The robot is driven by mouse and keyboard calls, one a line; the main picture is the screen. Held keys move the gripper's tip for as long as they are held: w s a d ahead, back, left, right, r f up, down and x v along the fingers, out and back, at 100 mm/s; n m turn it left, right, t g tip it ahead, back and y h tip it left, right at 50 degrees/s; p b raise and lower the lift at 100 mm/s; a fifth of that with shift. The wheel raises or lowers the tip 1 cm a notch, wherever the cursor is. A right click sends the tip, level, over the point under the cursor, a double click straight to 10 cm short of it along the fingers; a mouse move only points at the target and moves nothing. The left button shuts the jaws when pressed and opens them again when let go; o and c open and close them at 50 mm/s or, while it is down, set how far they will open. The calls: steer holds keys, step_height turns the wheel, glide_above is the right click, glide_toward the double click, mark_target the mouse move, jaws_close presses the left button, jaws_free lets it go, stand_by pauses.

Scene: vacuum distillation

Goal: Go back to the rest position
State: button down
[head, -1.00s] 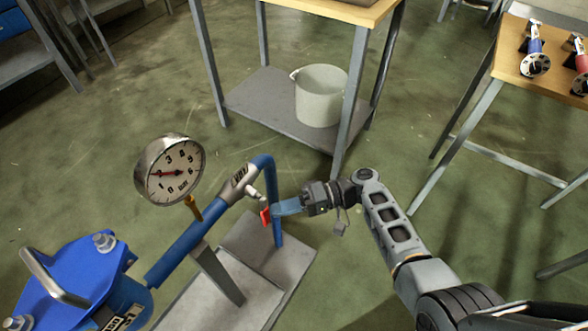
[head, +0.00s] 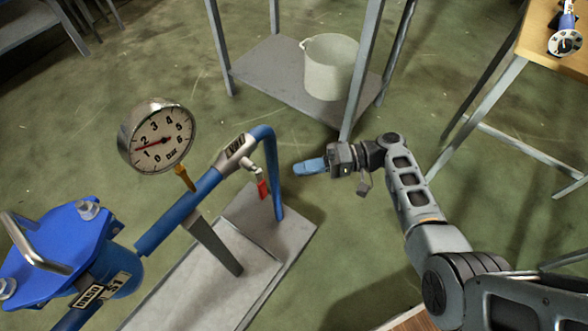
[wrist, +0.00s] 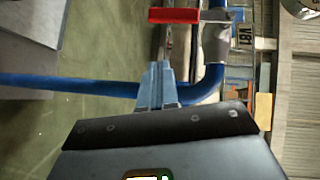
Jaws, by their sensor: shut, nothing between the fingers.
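My gripper (head: 297,168) is shut and empty, with blue fingers, in the head view. It is just right of the blue pipe (head: 273,180), with a gap between them. A valve with a red handle (head: 262,189) hangs on that pipe, left of my gripper. In the wrist view the shut fingers (wrist: 158,66) point toward the blue pipe (wrist: 216,76), and the red handle (wrist: 175,15) is above their tips.
A pressure gauge (head: 161,138) and a blue vessel (head: 60,250) stand at the left on a grey base (head: 205,285). A bucket (head: 333,68) sits on the lower shelf of a table (head: 275,95) ahead. A wooden table (head: 545,40) is at the right. Open floor lies between.

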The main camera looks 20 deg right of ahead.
steer(key=f+v, duration=0.1)
steer(key=v, duration=0.5)
steer(key=s+a+f+m+h, duration=0.3)
steer(key=s+f+h, duration=0.4)
steer(key=s+f, duration=0.6)
steer(key=s+d+r+t+h, duration=0.15)
steer(key=s+h, duration=0.45)
steer(key=s, duration=0.6)
steer(key=s+r+n+t+h+p, duration=0.1)
steer(key=s+r+t+p, duration=0.2)
steer(key=r, duration=1.2)
steer(key=s+a+r+n+t+p, duration=0.1)
steer(key=s+r+t+p, duration=0.2)
steer(key=r, duration=1.3)
steer(key=s+a+r+n+t+h+p, duration=0.1)
steer(key=r+p, duration=0.7)
steer(key=r, duration=0.8)
steer(key=shift+s+r+n+t+h, duration=0.3)
steer(key=shift+s+n+t, duration=0.3)
steer(key=shift+s+t, duration=0.5)
